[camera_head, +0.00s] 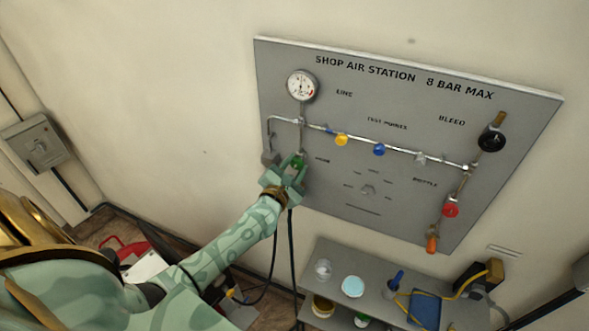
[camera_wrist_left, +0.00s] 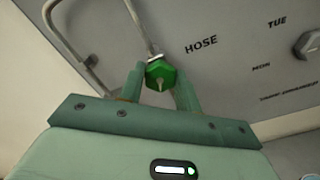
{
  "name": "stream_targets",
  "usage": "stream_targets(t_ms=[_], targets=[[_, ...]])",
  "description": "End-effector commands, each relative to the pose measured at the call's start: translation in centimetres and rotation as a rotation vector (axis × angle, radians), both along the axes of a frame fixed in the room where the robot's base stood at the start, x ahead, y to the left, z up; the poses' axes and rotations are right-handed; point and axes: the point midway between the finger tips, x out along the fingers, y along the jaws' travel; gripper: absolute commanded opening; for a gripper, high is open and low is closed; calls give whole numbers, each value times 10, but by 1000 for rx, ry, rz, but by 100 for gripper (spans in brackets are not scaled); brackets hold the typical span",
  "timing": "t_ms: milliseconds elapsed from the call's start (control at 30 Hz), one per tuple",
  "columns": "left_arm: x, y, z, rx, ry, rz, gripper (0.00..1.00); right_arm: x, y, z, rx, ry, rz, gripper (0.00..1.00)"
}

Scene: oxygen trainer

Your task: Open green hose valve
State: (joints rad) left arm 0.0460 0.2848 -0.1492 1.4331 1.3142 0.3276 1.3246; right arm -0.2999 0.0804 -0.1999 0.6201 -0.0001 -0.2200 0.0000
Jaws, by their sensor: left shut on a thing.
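The green hose valve (camera_head: 298,161) is at the left of the grey panel, on the pipe below the gauge. My left gripper (camera_head: 296,169) is at it, with its fingers on either side of the green knob. The gripper is shut on the knob. A light slot shows on the knob's face. My right gripper is not in view.
The grey panel (camera_head: 400,215) carries a round gauge (camera_head: 302,85), a yellow knob (camera_head: 341,140), a blue knob (camera_head: 379,149), a black knob (camera_head: 491,139) and a red knob (camera_head: 450,207). A shelf (camera_head: 330,249) with small items stands below. A grey switch box (camera_head: 38,144) is on the left wall.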

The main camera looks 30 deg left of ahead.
Motion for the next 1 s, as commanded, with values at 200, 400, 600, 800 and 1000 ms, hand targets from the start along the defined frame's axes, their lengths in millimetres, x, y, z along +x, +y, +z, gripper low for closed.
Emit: stream_targets(t_ms=[200,400,600,800,1000], targets=[[0,0,-3,-173,-24,-1,11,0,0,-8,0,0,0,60],[0,-1,-2,-292,-42,-1,11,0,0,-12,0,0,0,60],[-1,-1,-2,-362,-52,-1,11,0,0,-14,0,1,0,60],[-1,-1,-2,-392,-56,-1,11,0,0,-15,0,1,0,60],[-1,-1,-2,-397,-57,-1,11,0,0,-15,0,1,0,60]])
